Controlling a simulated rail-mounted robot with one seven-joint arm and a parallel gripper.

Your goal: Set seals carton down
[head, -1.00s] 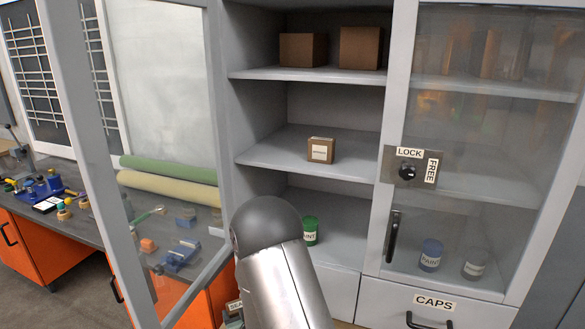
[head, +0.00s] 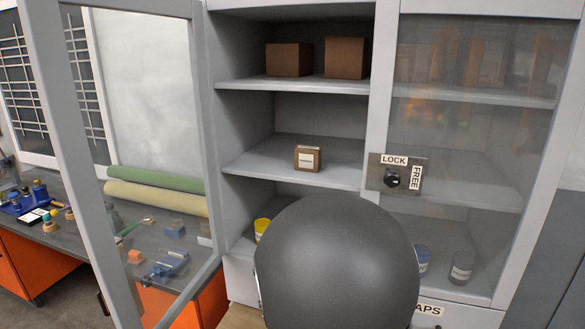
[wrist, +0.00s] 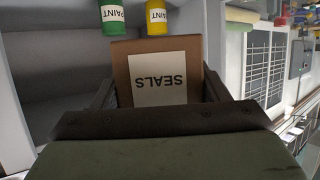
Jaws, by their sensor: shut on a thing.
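The seals carton (wrist: 122,66) is a brown box with a white label reading SEALS, upside down in the wrist view. My gripper (wrist: 158,88) is shut on it, with one dark finger along each side. Behind the carton, in the picture's upper part, are a green paint can (wrist: 110,18) and a yellow paint can (wrist: 160,18). In the head view my dark round arm link hides both gripper and carton. I cannot tell whether the carton touches a surface.
The open cabinet (head: 285,85) has two brown boxes on its top shelf and a small labelled carton (head: 308,158) on its middle shelf (head: 245,165), with bare space around it. The glass door (head: 130,120) stands open at left. A LOCK/FREE knob (head: 392,179) is on the right door.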

